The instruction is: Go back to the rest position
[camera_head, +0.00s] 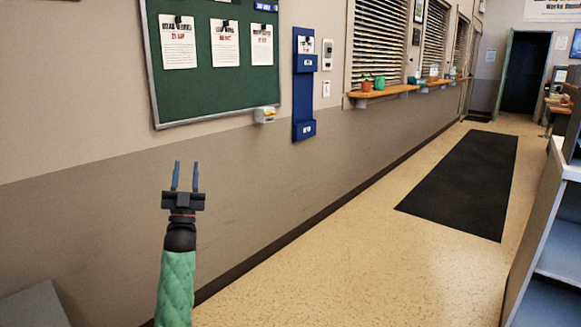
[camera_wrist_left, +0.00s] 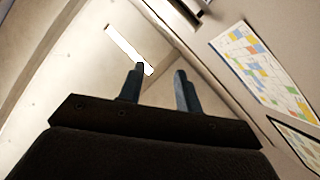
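My left gripper (camera_head: 185,177) is raised in front of the wall at the lower left of the head view, its fingers pointing up. Its two blue fingers stand apart with nothing between them. The left wrist view shows the same open fingers (camera_wrist_left: 160,88) against the ceiling, with a bright light strip (camera_wrist_left: 130,50) behind. My left arm has a green sleeve below the gripper. My right gripper is in neither view.
A green notice board (camera_head: 190,90) and a blue wall holder (camera_head: 304,90) hang on the wall. A wooden ledge (camera_head: 385,92) with pots juts out further along. A grey shelf unit (camera_head: 550,220) stands at right. The floor (camera_head: 350,265) and dark mat (camera_head: 465,185) are clear.

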